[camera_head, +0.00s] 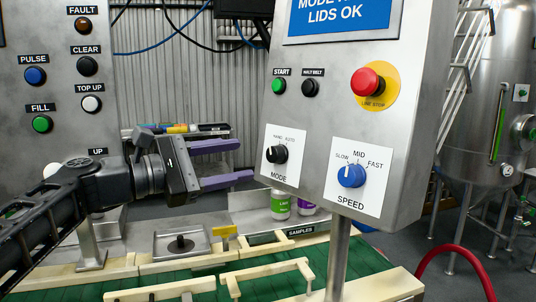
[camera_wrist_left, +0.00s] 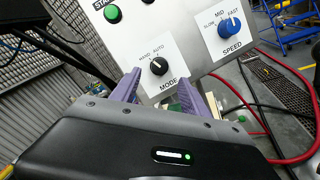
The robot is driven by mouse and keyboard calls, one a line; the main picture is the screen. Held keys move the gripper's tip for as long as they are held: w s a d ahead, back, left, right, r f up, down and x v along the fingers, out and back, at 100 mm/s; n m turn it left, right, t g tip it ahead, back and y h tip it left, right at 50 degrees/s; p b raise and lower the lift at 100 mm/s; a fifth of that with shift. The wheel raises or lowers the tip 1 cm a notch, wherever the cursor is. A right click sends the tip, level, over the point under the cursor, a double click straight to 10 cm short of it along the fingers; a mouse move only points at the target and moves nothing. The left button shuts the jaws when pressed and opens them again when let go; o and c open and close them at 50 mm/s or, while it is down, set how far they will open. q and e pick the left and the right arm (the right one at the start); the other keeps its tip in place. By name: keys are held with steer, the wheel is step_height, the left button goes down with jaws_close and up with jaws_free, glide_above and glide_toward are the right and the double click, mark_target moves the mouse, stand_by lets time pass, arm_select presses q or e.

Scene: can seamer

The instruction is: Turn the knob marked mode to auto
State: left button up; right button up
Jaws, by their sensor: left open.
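The black MODE knob (camera_head: 277,154) is on a white plate at the lower left of the grey control box. Its white pointer is on the left, on the HAND side; AUTO is printed to the right. My left gripper (camera_head: 246,160) is open, its purple fingers pointing at the knob from the left, apart from it. In the left wrist view the knob (camera_wrist_left: 159,66) shows beyond and between the two open fingers (camera_wrist_left: 160,80), with nothing held. My right gripper is not in view.
The blue SPEED knob (camera_head: 351,175) is right of MODE. The START button (camera_head: 281,87), HALT BELT button (camera_head: 310,88) and red LINE STOP button (camera_head: 367,82) are above. Cans (camera_head: 280,205) stand below the box. A left panel (camera_head: 60,110) carries more buttons.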

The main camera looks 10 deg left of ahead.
mark_target(271, 154)
arm_select(q)
steer(key=shift+w, duration=0.1)
steer(key=p+x, duration=0.1)
steer(key=x, duration=0.6)
steer(key=shift+w+d+f+p, duration=0.1)
steer(key=shift+w+d+p, duration=0.1)
steer(key=shift+p, duration=0.2)
jaws_close()
